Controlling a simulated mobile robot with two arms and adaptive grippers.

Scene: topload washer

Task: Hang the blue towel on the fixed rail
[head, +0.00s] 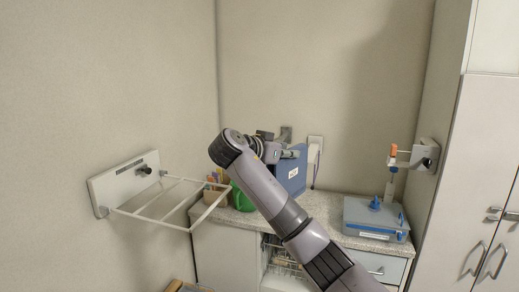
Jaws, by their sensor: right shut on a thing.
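A blue flat thing with a white label, which looks like the blue towel (289,178), hangs upright above the counter near the back wall. My right gripper (290,154) is shut on its upper edge. My right arm comes up from the lower right and covers the towel's lower left side. A small dark wall bracket (286,132) shows just behind and above the gripper; any rail there is hidden, and I cannot tell whether the towel touches it. A white rack of bars (165,203) sticks out from the left wall. My left gripper is not in view.
The speckled counter (330,208) carries a green container (241,197), a brown holder (215,195) and a blue-grey box (374,219). An orange-tipped fixture (393,152) sits at the right. Tall cabinets (480,180) close off the right; an open rack (280,262) shows below the counter.

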